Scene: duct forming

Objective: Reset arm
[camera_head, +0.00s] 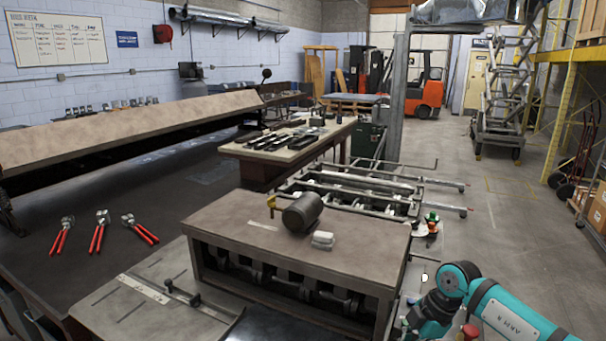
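My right arm (500,310), teal and dark grey, comes in at the bottom right corner. It bends at a round grey joint (455,279), and its lower part runs down to the bottom edge beside the right end of a workbench (350,255). I cannot make out the fingers of my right gripper. My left arm and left gripper are not in view. No object is seen held.
Several red-handled snips (101,232) lie on a dark surface at left. Open floor (500,220) extends at right, before yellow racking (560,95).

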